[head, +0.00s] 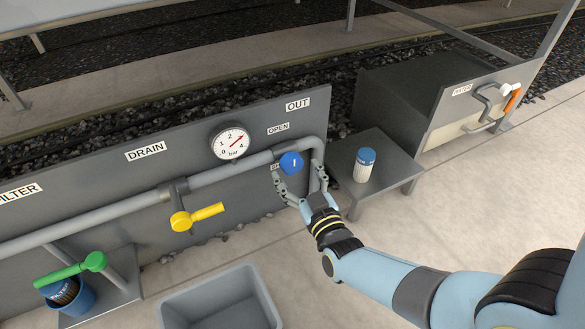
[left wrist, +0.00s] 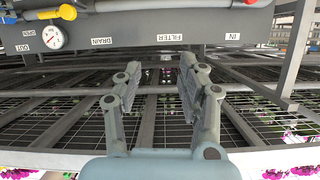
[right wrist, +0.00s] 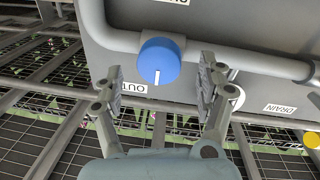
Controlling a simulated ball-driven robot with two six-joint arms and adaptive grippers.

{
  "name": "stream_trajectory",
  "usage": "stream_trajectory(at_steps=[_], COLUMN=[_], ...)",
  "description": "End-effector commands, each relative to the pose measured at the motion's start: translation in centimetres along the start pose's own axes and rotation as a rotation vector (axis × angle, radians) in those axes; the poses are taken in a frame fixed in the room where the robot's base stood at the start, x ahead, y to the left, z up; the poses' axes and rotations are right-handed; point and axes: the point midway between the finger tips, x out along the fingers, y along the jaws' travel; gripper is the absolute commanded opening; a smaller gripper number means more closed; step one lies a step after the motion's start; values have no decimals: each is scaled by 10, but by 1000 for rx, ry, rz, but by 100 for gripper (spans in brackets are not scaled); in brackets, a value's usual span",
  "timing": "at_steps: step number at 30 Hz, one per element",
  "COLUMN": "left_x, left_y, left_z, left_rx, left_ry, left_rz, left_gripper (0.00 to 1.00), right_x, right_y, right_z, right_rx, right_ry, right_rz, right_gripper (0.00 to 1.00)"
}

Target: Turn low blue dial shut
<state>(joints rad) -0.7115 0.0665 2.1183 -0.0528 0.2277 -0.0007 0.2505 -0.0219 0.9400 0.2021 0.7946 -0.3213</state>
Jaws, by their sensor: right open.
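The blue dial (head: 291,162) sits on the grey pipe near the panel's right end, below the OPEN label (head: 278,128). Its white mark stands upright in the head view, towards OPEN. A second label at its lower left is partly hidden. My right gripper (head: 299,180) is open and empty, its fingers spread just in front of and below the dial. In the right wrist view the dial (right wrist: 159,60) shows between and beyond the open fingertips (right wrist: 160,82), apparently untouched. My left gripper (left wrist: 160,78) is open and empty in the left wrist view, away from the dial.
A pressure gauge (head: 230,142) and a yellow lever (head: 197,217) are left of the dial. A green lever (head: 70,270) is at the lower left. A side table (head: 392,172) with a blue-capped jar (head: 364,165) stands close right. A grey bin (head: 222,300) stands in front.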

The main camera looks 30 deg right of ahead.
Motion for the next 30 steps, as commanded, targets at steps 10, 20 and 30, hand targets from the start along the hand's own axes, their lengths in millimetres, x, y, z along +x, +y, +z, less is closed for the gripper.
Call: stream_trajectory(at_steps=[10,20,30], left_x=[20,22,22], left_y=[-2,-2,-2], left_z=[-64,-80,-80], left_rx=[23,29,29], left_ry=[245,302,301], left_rz=[1,1,1], left_gripper=[40,40,40], right_x=[28,34,34], right_y=[0,0,0], right_z=[1,0,0], right_rx=[0,0,0], right_ry=[-2,0,-1], right_rz=[-1,-1,-1], right_gripper=[74,74,48])
